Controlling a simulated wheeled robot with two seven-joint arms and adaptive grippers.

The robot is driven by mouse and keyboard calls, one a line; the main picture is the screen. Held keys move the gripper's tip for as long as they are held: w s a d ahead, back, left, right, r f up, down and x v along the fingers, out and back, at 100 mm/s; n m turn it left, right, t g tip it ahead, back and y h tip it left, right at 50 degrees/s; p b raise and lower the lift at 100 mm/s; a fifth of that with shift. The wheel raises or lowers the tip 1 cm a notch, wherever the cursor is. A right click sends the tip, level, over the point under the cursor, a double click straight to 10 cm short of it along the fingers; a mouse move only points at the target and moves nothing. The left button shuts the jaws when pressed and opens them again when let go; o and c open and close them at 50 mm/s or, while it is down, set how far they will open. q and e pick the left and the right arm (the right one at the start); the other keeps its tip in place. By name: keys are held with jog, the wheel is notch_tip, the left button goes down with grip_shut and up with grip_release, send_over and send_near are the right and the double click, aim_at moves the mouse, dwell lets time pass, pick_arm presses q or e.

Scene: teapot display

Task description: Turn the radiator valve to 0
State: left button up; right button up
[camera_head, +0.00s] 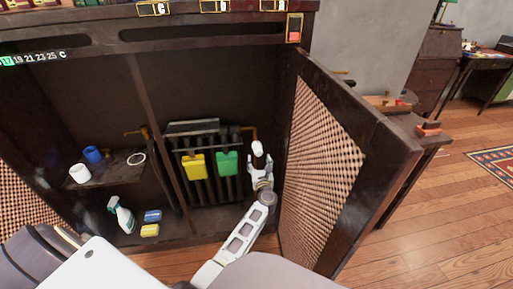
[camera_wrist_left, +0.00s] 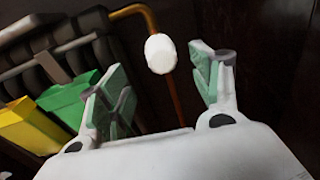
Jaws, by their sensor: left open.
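The radiator valve is a white rounded knob (camera_head: 257,149) at the right end of the dark radiator (camera_head: 205,128) inside the cabinet. In the left wrist view the knob (camera_wrist_left: 160,54) sits on a copper-coloured pipe. No markings on it can be read. My left gripper (camera_head: 261,161) is open just below the knob in the head view. In the left wrist view the open fingers (camera_wrist_left: 158,72) stand to either side of the knob's line, with the knob seen beyond the gap. I cannot tell whether they touch it. My right gripper is not in view.
Yellow (camera_head: 194,167) and green (camera_head: 227,163) containers hang on the radiator's front, left of my gripper. The open lattice door (camera_head: 322,140) stands close on the right. A shelf with cups (camera_head: 80,173), a spray bottle (camera_head: 120,214) and sponges (camera_head: 152,216) are at the left.

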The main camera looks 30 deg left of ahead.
aim_at(258, 154)
pick_arm(q)
jog(key=x, duration=0.3)
jog(key=shift+w+a+b, duration=0.15)
jog(key=shift+b, duration=0.25)
jog(key=shift+b+x, duration=0.35)
jog(key=shift+x, duration=0.8)
jog(key=shift+b+x, duration=0.55)
jog(key=shift+x, duration=0.9)
jog(key=shift+w+a+b, duration=0.3)
jog(key=shift+w+a, duration=0.05)
jog(key=shift+w, duration=0.25)
jog(key=shift+w+a+b, duration=0.3)
jog(key=shift+w+a, duration=0.1)
jog(key=shift+w, duration=0.2)
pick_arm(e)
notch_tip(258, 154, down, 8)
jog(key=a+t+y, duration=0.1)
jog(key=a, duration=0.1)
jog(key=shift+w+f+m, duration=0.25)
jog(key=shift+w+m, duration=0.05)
pick_arm(q)
jog(key=shift+c, duration=0.4)
jog(key=c, duration=1)
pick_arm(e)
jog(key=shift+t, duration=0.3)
